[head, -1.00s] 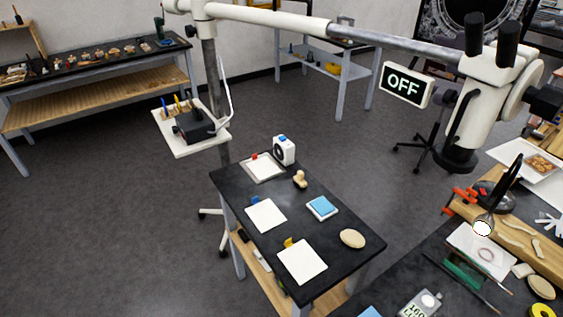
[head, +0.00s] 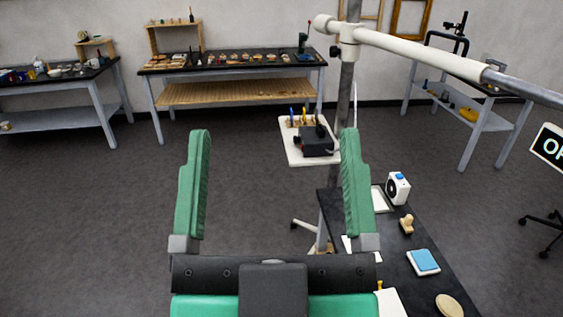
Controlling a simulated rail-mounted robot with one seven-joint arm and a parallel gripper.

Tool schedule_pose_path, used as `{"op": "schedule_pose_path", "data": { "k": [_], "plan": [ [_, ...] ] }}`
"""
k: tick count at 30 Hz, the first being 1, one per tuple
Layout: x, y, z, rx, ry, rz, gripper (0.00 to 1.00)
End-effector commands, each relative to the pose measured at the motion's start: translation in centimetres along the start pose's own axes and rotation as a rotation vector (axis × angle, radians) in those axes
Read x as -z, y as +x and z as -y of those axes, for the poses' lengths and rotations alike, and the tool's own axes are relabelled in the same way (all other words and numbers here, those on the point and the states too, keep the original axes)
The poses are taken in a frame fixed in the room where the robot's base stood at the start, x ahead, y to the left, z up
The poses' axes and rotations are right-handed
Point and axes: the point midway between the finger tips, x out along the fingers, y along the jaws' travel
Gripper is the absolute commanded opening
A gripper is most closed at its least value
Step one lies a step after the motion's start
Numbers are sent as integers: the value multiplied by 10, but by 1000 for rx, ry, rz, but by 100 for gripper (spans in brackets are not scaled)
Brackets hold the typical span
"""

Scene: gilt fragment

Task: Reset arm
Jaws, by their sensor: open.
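My gripper (head: 272,185) is in the lower middle of the head view, with two green fingers spread wide apart. My gripper hides the left part of that table.
A white tool shelf (head: 298,157) holds a black box (head: 316,141) on a metal pole (head: 348,75). The black table carries a blue pad (head: 423,261), a wooden stamp (head: 406,223) and a white device (head: 397,188). Workbenches (head: 230,62) line the wall. Floor at left is clear.

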Motion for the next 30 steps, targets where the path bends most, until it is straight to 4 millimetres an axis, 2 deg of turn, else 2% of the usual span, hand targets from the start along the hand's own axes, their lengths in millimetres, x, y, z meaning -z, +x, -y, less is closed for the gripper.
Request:
{"op": "schedule_pose_path", "data": {
  "k": [6, 8, 11, 14, 18, 22, 25, 30],
  "plan": [
    [-2, 0, -1, -1, 2, 4, 85],
    [9, 8, -1, 0, 3, 5, 85],
    [34, 26, -1, 0, 6, 6, 85],
    [71, 52, -1, 1, 10, 7, 85],
    [133, 96, -1, 3, 17, 8, 85],
    [184, 131, 0, 5, 23, 8, 85],
    [200, 143, 0, 6, 26, 9, 85],
    [194, 139, 0, 6, 28, 11, 85]
  ]
}}
